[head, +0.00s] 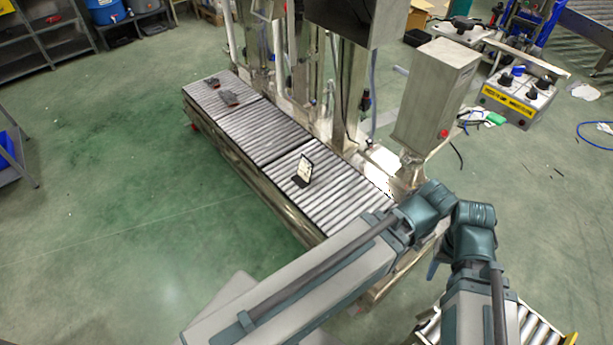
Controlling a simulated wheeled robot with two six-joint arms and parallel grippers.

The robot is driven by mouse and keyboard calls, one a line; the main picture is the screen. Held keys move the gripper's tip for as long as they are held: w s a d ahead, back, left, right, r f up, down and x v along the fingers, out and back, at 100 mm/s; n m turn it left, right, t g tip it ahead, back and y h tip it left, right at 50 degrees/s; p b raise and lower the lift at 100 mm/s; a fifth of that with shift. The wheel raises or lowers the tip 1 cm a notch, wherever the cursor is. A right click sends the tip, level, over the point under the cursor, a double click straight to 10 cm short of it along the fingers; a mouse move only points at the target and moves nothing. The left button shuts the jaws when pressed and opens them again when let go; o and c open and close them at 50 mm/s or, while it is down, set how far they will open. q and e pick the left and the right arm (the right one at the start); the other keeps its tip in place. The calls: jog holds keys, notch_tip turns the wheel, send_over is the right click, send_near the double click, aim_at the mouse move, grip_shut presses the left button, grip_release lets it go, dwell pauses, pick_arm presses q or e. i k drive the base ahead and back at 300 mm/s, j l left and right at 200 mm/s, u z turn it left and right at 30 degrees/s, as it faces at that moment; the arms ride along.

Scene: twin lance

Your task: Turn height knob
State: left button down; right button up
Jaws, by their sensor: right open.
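The machine I face is a steel roller conveyor (275,142) with upright columns and a grey steel box (436,92) on its right side. A small dark knob-like part (366,97) sits on a column behind the conveyor. I cannot tell whether it is the height knob. My left arm reaches in from the lower left to the conveyor's right end; its gripper is hidden behind the wrist. My right arm rises at the lower right beside it. Only a small part of my right gripper (435,267) shows, below the two wrists, open and apart from the knob-like part.
A small black stand with a white card (304,170) is on the rollers. Dark parts (228,98) lie at the conveyor's far end. A control box (518,97) with black knobs and a yellow label stands at the upper right.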

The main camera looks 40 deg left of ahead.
aim_at(462, 24)
jog(key=i+j+z, duration=0.3)
jog(key=j, duration=0.4)
jog(key=j+z, duration=0.3)
jog(key=j, duration=0.45)
jog(key=j+z, duration=0.25)
jog(key=j, duration=0.5)
jog(key=i, duration=0.05)
